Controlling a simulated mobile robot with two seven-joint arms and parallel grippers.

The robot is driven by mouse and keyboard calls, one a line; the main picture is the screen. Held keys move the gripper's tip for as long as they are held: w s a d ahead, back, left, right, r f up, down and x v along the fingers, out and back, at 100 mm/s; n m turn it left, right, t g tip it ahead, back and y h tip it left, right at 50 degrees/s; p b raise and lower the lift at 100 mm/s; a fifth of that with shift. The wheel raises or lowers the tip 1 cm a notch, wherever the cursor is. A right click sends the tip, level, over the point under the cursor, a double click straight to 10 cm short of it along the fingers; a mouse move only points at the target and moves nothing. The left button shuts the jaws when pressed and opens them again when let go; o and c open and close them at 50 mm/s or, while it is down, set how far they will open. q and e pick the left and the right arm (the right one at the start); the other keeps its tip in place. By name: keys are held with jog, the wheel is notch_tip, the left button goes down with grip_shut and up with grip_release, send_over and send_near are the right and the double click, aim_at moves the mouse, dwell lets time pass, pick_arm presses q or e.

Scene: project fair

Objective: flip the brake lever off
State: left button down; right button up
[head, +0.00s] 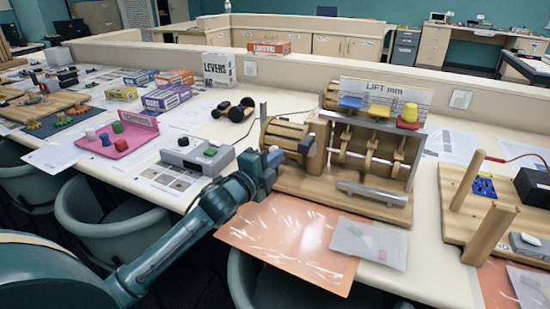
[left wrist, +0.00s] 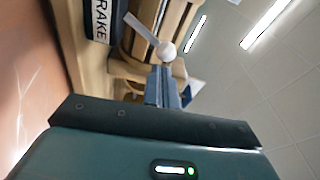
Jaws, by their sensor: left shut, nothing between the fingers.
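The brake lever (left wrist: 143,30), a pale rod with a white ball knob (left wrist: 166,51), shows in the left wrist view beside a dark label (left wrist: 101,20) reading "RAKE". It belongs to the wooden cam machine (head: 290,182) in the middle of the table in the head view. My left gripper (head: 274,160) is at the machine's left front end. Its fingers (left wrist: 165,82) are shut and empty, with their tips right at the ball knob; I cannot tell whether they touch it. In the head view I cannot make out the lever clearly. My right gripper is not in view.
A grey control box (head: 197,155) stands left of my gripper. An orange sheet (head: 285,240) and a clear bag (head: 368,243) lie in front of the machine. Another wooden stand (head: 490,235) is at the right. A pink tray (head: 115,147) sits at the left.

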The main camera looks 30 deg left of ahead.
pick_arm(q)
jog(key=shift+a+r+n+p, duration=0.3)
jog(key=shift+a+n+p, duration=0.1)
jog(key=shift+n, duration=0.4)
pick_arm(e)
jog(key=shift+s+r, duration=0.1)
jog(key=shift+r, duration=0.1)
pick_arm(q)
jog(key=a+n+p, duration=0.1)
jog(key=n, duration=0.1)
jog(key=a+n+p, duration=0.1)
jog(key=a+n, duration=0.1)
jog(key=n, duration=0.1)
jog(key=a+n+t+y, duration=0.1)
jog(key=n, duration=0.2)
jog(key=shift+s+a+r+p, duration=0.15)
jog(key=shift+r+p, duration=0.25)
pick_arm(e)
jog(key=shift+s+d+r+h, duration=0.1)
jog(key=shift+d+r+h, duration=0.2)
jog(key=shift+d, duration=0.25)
